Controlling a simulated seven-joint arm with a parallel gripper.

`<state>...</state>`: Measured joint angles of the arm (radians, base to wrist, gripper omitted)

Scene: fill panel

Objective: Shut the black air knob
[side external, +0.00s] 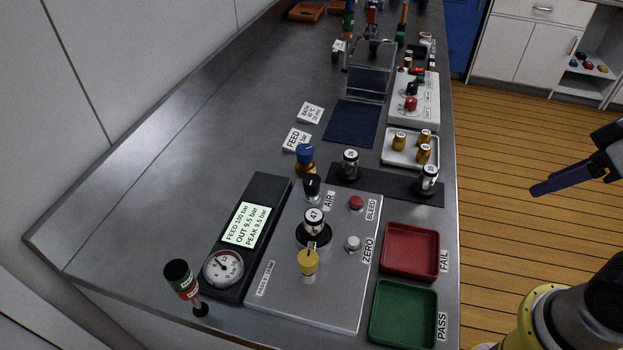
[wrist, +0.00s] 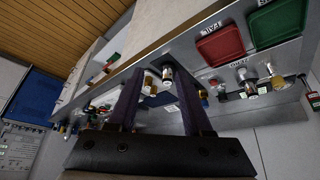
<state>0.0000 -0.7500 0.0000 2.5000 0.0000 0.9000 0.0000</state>
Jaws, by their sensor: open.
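The black air knob (side external: 312,186) stands on the grey panel (side external: 350,285), beside the AIR label and just in front of a blue-capped fitting (side external: 305,156). I cannot tell which way it is turned. My gripper (side external: 545,187) is at the right edge of the side view, over the wooden floor and well away from the knob. In the wrist view my gripper (wrist: 160,90) shows its two dark fingers apart with nothing held between them. The knob is too small to pick out surely in the wrist view.
The panel also holds a small bottle marked 47 (side external: 314,222), a yellow knob (side external: 308,262), a red BLEED button (side external: 356,202) and a grey ZERO button (side external: 353,243). The red FAIL tray (side external: 411,278) and green PASS tray (side external: 404,340) lie to its right. Small bottles stand behind.

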